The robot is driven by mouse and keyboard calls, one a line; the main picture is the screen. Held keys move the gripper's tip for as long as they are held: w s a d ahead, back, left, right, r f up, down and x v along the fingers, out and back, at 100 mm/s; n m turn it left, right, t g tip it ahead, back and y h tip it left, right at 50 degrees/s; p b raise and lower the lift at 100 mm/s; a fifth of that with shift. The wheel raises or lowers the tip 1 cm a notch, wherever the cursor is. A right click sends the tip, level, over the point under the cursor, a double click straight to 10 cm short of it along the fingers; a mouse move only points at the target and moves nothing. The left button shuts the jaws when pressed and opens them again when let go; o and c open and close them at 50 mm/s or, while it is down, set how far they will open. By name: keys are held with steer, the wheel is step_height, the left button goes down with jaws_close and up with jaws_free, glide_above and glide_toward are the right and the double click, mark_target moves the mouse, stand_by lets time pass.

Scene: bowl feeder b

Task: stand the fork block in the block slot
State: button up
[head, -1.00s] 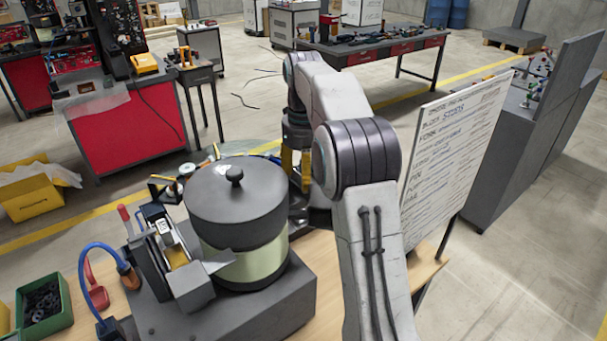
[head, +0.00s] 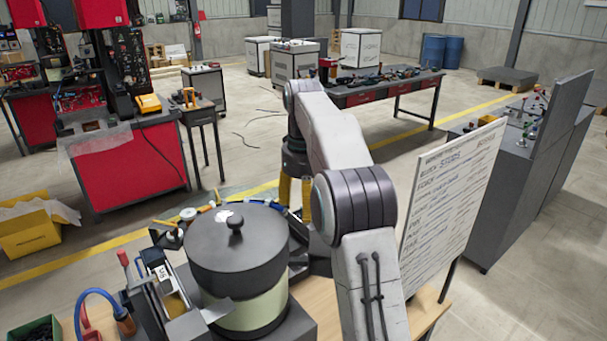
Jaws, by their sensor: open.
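My gripper (head: 295,192) hangs from the end of my arm just behind and right of the bowl feeder. Its yellow fingers point down and are apart, with nothing seen between them. The lower fingertips are partly hidden by the feeder lid and my arm. I cannot make out the fork block or the block slot in the head view. The area behind the feeder is largely covered by the lid and my arm.
The bowl feeder (head: 237,265) with its dark knobbed lid stands on the wooden table (head: 425,312). A written board (head: 450,205) stands at the right. A green bin (head: 34,332) is at the lower left. Open floor lies beyond the table.

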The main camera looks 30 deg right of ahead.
step_height(320, 180, up, 8)
steer(key=p, duration=0.3)
steer(key=shift+f, duration=0.25)
steer(key=shift+s+a+r+n, duration=0.25)
steer(key=shift+r+n, duration=0.15)
steer(key=shift+n, duration=0.1)
steer(key=s+a+r+n+t, duration=0.1)
steer(key=s+a+n, duration=0.2)
steer(key=s+n, duration=0.5)
steer(key=s+a+r+n+t, duration=0.15)
steer(key=s+a+n, duration=0.35)
steer(key=n, duration=0.5)
steer(key=s+a+f+n+t, duration=0.2)
steer(key=s+f+n, duration=0.9)
steer(key=s+n, duration=0.3)
steer(key=shift+s+f+n+t, duration=0.2)
steer(key=shift+s+n+t, duration=0.2)
steer(key=shift+s, duration=0.2)
